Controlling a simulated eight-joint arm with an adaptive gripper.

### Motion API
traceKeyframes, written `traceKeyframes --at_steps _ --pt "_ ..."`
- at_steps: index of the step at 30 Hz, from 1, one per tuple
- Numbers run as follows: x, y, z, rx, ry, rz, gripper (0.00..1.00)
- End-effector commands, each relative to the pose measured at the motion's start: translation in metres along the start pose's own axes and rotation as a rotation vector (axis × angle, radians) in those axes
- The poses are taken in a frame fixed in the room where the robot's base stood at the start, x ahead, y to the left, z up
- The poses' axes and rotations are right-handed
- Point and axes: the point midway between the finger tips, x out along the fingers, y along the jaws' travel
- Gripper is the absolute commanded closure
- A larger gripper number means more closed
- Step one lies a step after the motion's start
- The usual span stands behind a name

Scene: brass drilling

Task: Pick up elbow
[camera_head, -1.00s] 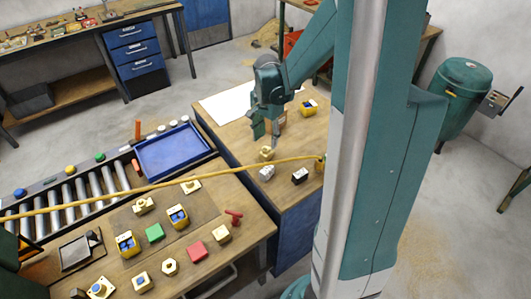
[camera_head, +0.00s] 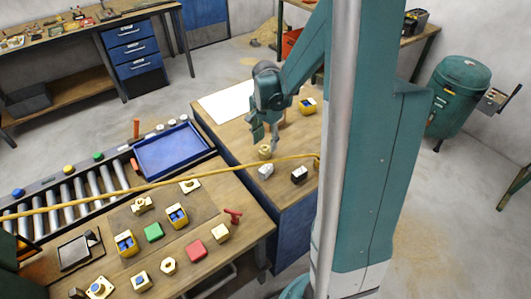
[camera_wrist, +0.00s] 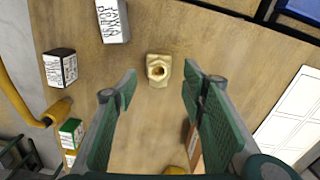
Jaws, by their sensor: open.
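A small brass fitting with a round opening, which looks like the elbow (camera_wrist: 158,70), lies on the wooden bench top in the wrist view. In the head view the brass piece (camera_head: 264,153) is just below my gripper (camera_head: 266,138). My gripper (camera_wrist: 160,76) is open and empty. In the wrist view the elbow lies centred between its two green fingertips, slightly ahead of them. No contact with the fingers shows, and the height above the bench is hard to tell.
A white printed box (camera_wrist: 113,20) and a black-and-white box (camera_wrist: 60,68) lie near the elbow. A yellow cable (camera_head: 230,167) passes in front of it in the head view. A blue tray (camera_head: 173,150) stands left. White paper (camera_head: 229,101) lies behind.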

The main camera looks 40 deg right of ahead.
Motion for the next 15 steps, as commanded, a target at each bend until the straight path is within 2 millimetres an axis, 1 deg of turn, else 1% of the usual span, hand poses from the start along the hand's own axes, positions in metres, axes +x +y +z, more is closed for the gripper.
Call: traceKeyframes --at_steps 8,11,15 --pt "0.003 0.000 0.000 0.000 0.000 0.000 0.59" --pt "0.009 0.000 0.001 0.000 0.000 0.000 0.59" --pt "0.024 0.001 0.003 0.000 0.000 0.000 0.59"
